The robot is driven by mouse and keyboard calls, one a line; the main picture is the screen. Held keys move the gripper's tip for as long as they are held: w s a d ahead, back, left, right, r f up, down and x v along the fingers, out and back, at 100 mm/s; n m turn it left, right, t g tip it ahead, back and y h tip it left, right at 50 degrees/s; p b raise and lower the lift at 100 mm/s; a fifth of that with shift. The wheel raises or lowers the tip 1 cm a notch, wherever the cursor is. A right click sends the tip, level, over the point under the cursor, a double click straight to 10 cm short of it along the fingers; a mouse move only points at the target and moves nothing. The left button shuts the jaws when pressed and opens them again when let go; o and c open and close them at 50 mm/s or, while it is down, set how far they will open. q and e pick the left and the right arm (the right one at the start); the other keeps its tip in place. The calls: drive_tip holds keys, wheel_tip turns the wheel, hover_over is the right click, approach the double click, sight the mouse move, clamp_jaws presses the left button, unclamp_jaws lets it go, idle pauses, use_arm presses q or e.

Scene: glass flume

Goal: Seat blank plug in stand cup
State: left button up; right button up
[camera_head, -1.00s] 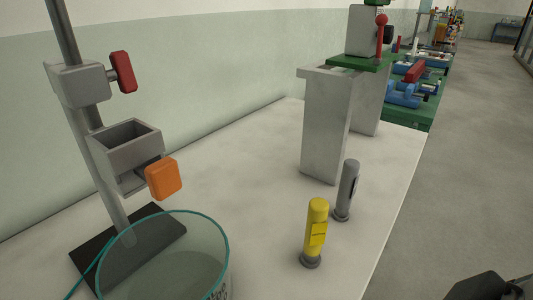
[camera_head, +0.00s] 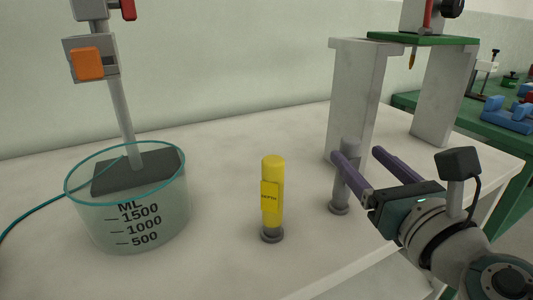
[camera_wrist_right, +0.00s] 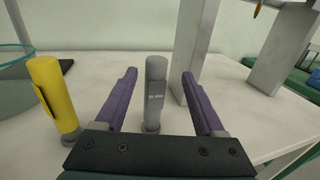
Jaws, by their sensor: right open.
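The blank plug (camera_head: 342,194) is a grey cylinder with a dark label, standing upright on a round foot on the bench. It also shows in the right wrist view (camera_wrist_right: 155,97), between the two purple fingers. My right gripper (camera_head: 355,153) is open, its fingers on either side of the plug, with visible gaps in the wrist view. The near finger hides part of the plug in the head view. The stand cup (camera_head: 108,64) is a grey square block with an orange knob, on a metal rod at the upper left; its opening cannot be seen into. My left gripper is out of view.
A yellow labelled plug (camera_head: 272,195) stands left of the blank plug. A clear measuring vessel (camera_head: 150,225) with a teal rim stands before the stand's dark base. A grey bridge-like frame (camera_head: 355,95) rises behind the plug. Bench between vessel and yellow plug is clear.

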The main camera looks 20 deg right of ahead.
drive_tip(key=w, duration=0.6)
drive_tip(key=shift+w+d+f+b, duration=0.3)
drive_tip(key=shift+w+b, duration=0.05)
clamp_jaws()
idle(0.3)
